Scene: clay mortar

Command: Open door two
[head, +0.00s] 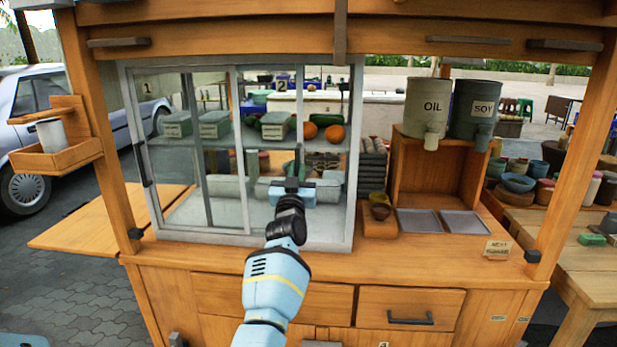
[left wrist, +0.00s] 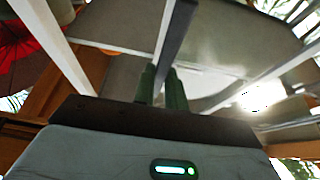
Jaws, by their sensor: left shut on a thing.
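The cabinet has sliding glass doors in grey frames. Door one (head: 147,89), labelled 1, is on the left. Door two (head: 282,86), labelled 2, stands partly overlapped with door one, with a gap between its right edge and the cabinet's right post. My left gripper (head: 294,186) is at the lower part of door two's right edge. In the left wrist view its dark green fingers (left wrist: 163,88) are shut on an upright grey bar, which looks like door two's edge or handle; the exact contact is partly hidden. My right gripper is not in view.
Boxes, oranges (head: 335,133) and green goods sit on the cabinet shelves. To the right are the OIL container (head: 427,103), the SOY container (head: 474,108) and two metal trays (head: 465,223). A wooden drawer (head: 410,306) lies below the counter.

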